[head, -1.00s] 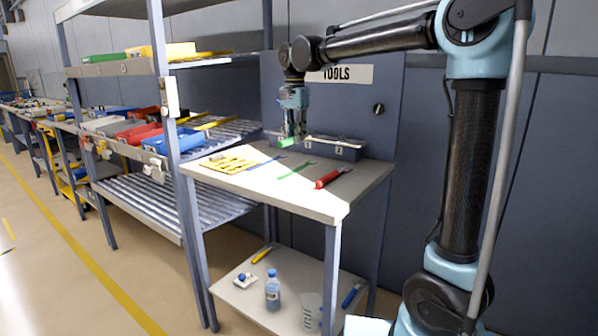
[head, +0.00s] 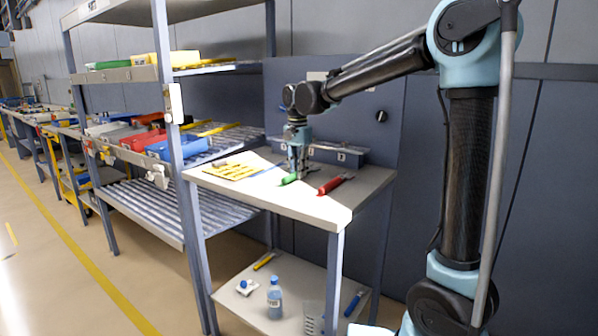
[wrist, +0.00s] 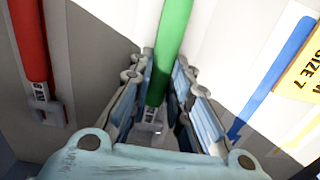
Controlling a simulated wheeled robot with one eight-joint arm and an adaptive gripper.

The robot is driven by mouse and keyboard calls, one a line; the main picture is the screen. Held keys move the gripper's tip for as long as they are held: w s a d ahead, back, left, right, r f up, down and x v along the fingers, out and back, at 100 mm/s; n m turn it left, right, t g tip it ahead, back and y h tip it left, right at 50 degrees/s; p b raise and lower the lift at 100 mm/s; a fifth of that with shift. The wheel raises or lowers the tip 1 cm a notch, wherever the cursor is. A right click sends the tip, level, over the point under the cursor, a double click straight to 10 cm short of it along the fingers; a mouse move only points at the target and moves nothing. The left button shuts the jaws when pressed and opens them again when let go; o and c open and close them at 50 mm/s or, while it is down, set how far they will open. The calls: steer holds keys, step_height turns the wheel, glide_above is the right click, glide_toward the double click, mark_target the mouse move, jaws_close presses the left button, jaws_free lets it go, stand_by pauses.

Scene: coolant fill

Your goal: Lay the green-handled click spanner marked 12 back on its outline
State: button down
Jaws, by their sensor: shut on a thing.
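The green-handled spanner (head: 289,179) is in my gripper (head: 298,174), at or just above the tabletop. In the wrist view its green handle (wrist: 173,40) runs between the two fingers of my gripper (wrist: 161,72), which are shut on it. A small label near its head faces the camera, too small to read surely. The green outline is not visible now; the spanner and gripper cover that area. Whether the spanner touches the table or lines up with the outline, I cannot tell.
A red-handled spanner (head: 330,186) lies to the right; it shows at left in the wrist view (wrist: 30,45). A grey box (head: 340,154) stands behind. The table's front is clear.

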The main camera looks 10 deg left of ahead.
steer(key=c, duration=1.5)
jaws_free()
step_height(320, 180, up, 12)
steer(key=shift+r, duration=0.1)
